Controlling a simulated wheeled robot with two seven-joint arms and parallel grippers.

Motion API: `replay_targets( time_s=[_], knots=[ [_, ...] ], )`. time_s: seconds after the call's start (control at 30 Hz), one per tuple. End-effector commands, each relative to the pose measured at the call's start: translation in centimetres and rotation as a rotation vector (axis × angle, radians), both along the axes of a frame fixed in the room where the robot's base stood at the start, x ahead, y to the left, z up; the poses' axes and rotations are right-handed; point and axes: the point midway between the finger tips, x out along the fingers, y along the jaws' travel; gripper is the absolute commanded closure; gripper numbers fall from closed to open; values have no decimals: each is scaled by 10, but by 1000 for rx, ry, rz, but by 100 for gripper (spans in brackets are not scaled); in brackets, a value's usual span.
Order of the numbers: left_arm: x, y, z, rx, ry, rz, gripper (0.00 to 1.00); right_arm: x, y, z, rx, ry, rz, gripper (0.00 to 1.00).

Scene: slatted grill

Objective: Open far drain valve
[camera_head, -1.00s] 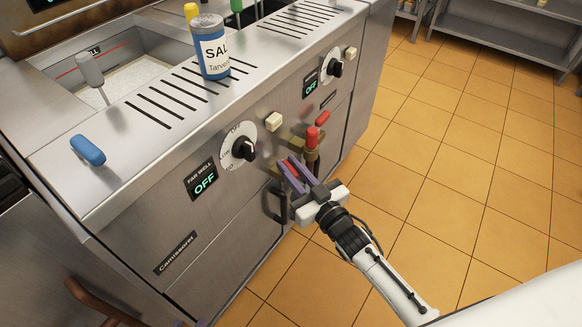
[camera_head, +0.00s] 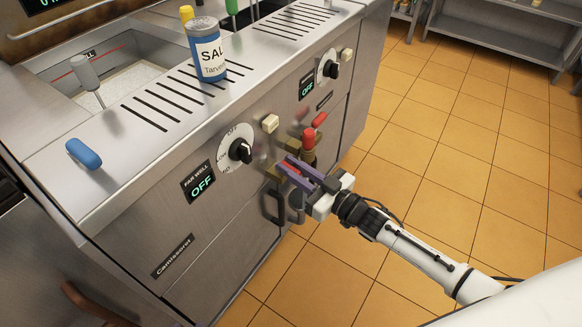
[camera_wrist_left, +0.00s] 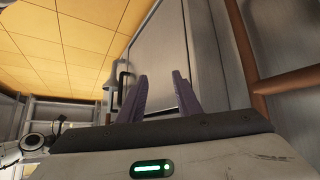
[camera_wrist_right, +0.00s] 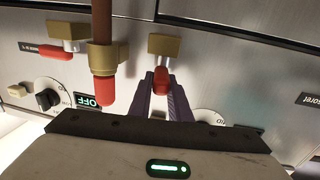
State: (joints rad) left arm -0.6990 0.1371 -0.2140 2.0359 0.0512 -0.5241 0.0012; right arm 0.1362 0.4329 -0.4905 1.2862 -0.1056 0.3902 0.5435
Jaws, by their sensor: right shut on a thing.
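The drain valve nearest the FAR WELL display has a brass body (camera_wrist_right: 164,46) and a short red handle (camera_wrist_right: 161,78). My right gripper (camera_head: 284,168) is shut on this red handle at the front panel. In the right wrist view its purple fingers (camera_wrist_right: 163,90) stand on both sides of the handle. The fingers partly hide the valve in the head view, so its exact turn is hard to tell. My left gripper (camera_wrist_left: 158,90) shows only in its own wrist view, open and empty, with its fingers apart beside a metal panel.
An upright pipe with a red tip (camera_head: 308,138) and another red valve lever (camera_head: 319,120) stand close by my right gripper. The control knob (camera_head: 241,150) and the OFF display (camera_head: 199,181) are to the left. Dark door handles (camera_head: 274,206) lie below. The tiled floor is clear at right.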

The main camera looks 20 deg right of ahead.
Motion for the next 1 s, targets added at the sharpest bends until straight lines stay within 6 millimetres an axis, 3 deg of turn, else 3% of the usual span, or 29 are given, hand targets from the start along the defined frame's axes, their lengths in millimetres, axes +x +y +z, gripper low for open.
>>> replay_targets(
  time_s=[0.03,0.13,0.47,1.0],
  knots=[
    [0,0,0,0,0,0,69,0,1,1,2,-2,2,78],
    [0,0,0,0,0,0,69,0,1,1,2,-1,1,64],
    [0,0,1,1,0,-1,69,-3,-2,0,-1,1,-1,64],
    [-1,1,9,6,2,-2,69,-80,-46,0,1,1,0,64]
  ],
)
